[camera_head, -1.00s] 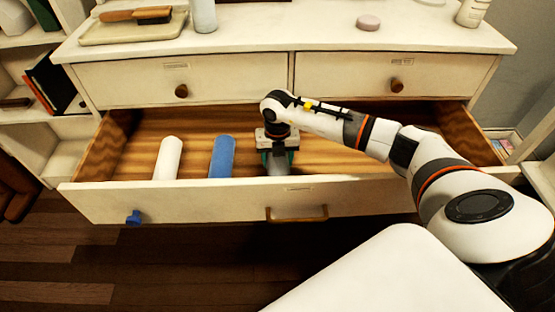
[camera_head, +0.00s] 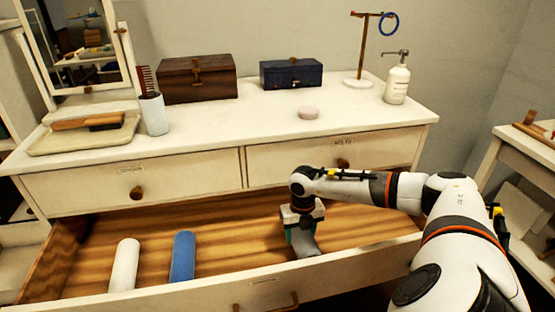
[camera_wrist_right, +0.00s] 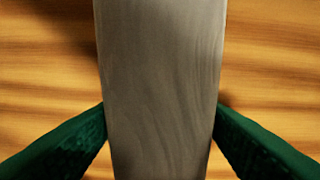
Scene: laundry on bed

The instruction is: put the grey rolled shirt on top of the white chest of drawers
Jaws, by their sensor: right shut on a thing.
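The grey rolled shirt (camera_head: 304,243) is in the open lower drawer, toward its right side. My right gripper (camera_head: 301,232) is over it with its fingers pointing down. In the right wrist view the grey roll (camera_wrist_right: 160,90) stands between the two green fingers, which touch its sides, so the gripper is shut on it. I cannot tell whether the roll is clear of the drawer floor. The white chest of drawers (camera_head: 215,135) has a broad top with bare room in the middle. My left gripper is not in view.
A white roll (camera_head: 124,265) and a blue roll (camera_head: 182,257) lie in the drawer's left part. On the top are a tray (camera_head: 75,140), a cup with a comb (camera_head: 153,113), a brown box (camera_head: 197,80), a blue box (camera_head: 291,73), a pink disc (camera_head: 308,112) and a pump bottle (camera_head: 397,83).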

